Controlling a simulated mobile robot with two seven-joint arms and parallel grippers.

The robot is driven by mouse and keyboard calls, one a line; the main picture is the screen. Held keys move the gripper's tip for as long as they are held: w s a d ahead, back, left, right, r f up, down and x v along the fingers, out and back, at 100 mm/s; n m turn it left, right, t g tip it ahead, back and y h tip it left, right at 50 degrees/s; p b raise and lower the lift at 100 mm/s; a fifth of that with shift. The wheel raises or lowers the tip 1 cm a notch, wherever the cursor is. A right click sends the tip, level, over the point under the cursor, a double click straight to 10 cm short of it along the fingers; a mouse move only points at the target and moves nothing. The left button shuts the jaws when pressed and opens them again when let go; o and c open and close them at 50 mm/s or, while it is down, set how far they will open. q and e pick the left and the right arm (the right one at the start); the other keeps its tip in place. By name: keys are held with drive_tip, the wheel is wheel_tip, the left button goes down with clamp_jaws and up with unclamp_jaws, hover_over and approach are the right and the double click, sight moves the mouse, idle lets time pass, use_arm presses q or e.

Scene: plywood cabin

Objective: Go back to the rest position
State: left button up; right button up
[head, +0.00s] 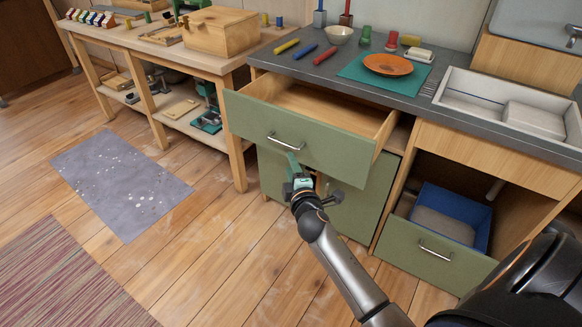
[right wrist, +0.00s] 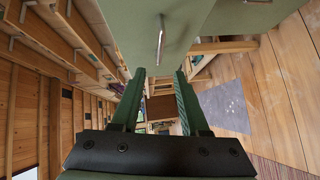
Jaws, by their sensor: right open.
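My right gripper (head: 297,172) is in front of the green cabinet, just below the handle (head: 285,141) of the pulled-out upper drawer (head: 335,140). In the right wrist view the two green fingers of the right gripper (right wrist: 160,78) stand apart with nothing between them. The metal handle (right wrist: 160,38) shows beyond the fingertips, and no contact with it is visible. The drawer's visible inside looks empty. My left gripper is not in view.
A lower green drawer (head: 437,255) with a blue bin (head: 470,205) stands open at right. The grey counter (head: 440,95) holds a plate (head: 388,64) and a bowl (head: 339,35). A wooden workbench (head: 150,45) stands at left. Floor before the cabinet is clear.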

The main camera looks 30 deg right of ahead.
drive_tip(key=s+a+f+m+g+y, duration=0.3)
drive_tip(key=s+a+f+m+y, duration=0.3)
drive_tip(key=s+a, duration=0.6)
drive_tip(key=s+a+f+m+g+y, duration=0.35)
drive_tip(key=s+a+f, duration=0.5)
drive_tip(key=s, duration=0.65)
use_arm(q)
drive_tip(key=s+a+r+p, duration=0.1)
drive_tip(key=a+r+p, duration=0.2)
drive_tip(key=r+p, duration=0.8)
drive_tip(key=p, duration=0.4)
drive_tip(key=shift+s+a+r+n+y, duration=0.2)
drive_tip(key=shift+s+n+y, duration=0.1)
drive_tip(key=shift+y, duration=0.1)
use_arm(e)
drive_tip(key=d+r+h, duration=0.1)
drive_tip(key=d+r, duration=0.2)
drive_tip(key=r, duration=0.9)
drive_tip(key=shift+m, duration=0.35)
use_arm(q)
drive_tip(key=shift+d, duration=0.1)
use_arm(e)
drive_tip(key=shift+d+f+t, duration=0.1)
drive_tip(key=shift+t, duration=0.15)
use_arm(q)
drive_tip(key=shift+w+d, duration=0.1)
